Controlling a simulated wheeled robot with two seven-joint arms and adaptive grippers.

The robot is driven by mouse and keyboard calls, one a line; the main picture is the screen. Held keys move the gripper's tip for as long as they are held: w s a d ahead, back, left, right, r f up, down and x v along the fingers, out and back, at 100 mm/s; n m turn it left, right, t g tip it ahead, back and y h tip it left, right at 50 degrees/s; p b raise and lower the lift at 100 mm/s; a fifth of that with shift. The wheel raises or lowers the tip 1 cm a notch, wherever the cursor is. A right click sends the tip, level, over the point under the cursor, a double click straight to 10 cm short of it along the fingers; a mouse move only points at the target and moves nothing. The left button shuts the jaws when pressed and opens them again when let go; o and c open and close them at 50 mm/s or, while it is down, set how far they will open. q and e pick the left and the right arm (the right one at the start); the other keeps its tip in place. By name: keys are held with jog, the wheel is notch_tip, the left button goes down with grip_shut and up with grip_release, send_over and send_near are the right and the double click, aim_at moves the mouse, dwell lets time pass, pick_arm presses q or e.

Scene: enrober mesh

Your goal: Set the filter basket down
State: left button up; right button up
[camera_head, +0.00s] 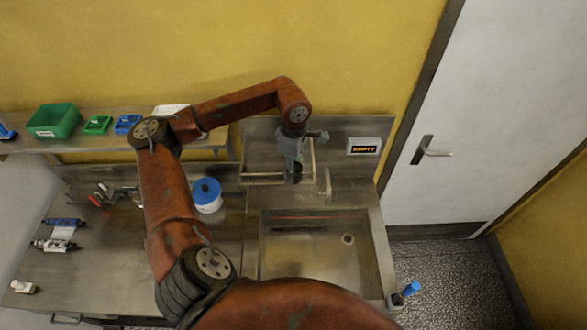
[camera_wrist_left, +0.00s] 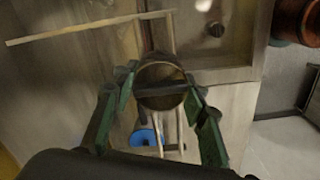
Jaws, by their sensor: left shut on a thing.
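My left gripper (camera_head: 293,168) points down over the back of the counter, behind the sink. In the left wrist view its two green-and-dark fingers (camera_wrist_left: 160,90) close on opposite sides of a round, brownish, open-topped vessel with a dark bar across it, which I take for the filter basket (camera_wrist_left: 160,72). In the head view only a dark part of it (camera_head: 297,174) shows below the gripper; the rest is hidden. I cannot tell whether its bottom touches anything. My right gripper is not in view.
A thin-railed frame (camera_head: 262,183) stands around the gripper's spot. The steel sink (camera_head: 310,255) lies in front, with a tap (camera_head: 326,184) at its back edge. A box reading EMPTY (camera_head: 364,147) is at right.

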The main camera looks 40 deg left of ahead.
pick_arm(q)
jog(key=shift+f, duration=0.25)
jog(key=o, duration=1)
jog(key=shift+r, duration=0.1)
jog(key=shift+c, duration=0.2)
jog(key=shift+o, duration=0.9)
jog(key=shift+r, duration=0.15)
jog(key=shift+r, duration=0.3)
notch_tip(320, 180, up, 10)
jog(key=b, duration=0.2)
jog(key=shift+r+b, duration=0.2)
jog(key=shift+b, duration=0.1)
jog(key=shift+r, duration=0.55)
jog(key=shift+f, duration=0.1)
